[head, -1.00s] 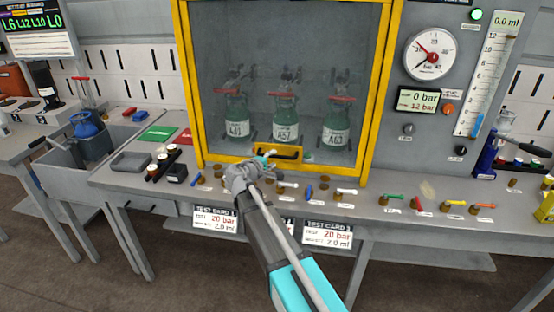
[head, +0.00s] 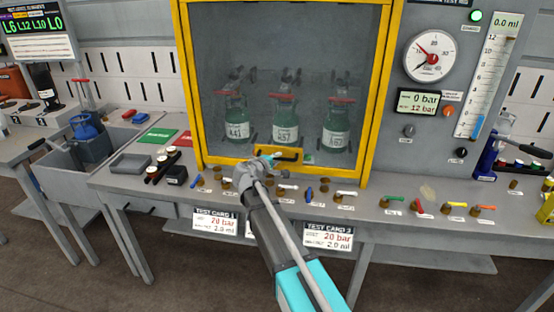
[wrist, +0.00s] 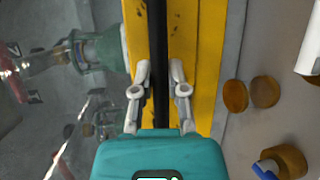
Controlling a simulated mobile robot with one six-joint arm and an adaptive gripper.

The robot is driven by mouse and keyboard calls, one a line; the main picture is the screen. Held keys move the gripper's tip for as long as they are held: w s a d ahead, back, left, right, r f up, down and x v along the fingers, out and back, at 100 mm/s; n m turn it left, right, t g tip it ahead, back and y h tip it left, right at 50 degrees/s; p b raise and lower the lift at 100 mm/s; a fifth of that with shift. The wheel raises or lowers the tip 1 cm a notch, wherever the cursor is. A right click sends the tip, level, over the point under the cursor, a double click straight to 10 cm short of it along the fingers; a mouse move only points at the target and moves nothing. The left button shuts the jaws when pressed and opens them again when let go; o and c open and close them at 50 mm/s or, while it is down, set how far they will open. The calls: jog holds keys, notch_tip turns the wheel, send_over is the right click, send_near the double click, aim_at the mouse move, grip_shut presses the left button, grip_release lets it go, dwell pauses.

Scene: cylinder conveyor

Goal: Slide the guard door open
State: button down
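The guard door (head: 290,80) is a clear pane in a yellow frame. It is down, with three green cylinders (head: 285,122) behind it. Its handle (head: 291,155) is on the yellow bottom rail, partly hidden by my gripper (head: 268,158). In the wrist view, a black bar (wrist: 157,40) of the handle runs between the two fingers of my gripper (wrist: 160,72). The fingers stand apart on either side of it, with a visible gap at the right finger. Contact at the left finger is unclear.
A row of small valves with coloured levers (head: 420,205) lines the bench front below the door. A gauge (head: 430,54) and a measuring tube (head: 485,75) are at the right. A sink (head: 75,160) is at the left.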

dwell(0.4)
notch_tip(320, 180, up, 53)
jog(key=p, duration=5.3)
jog(key=shift+r, duration=0.1)
jog(key=c, duration=0.6)
grip_release()
jog(key=shift+c, duration=0.2)
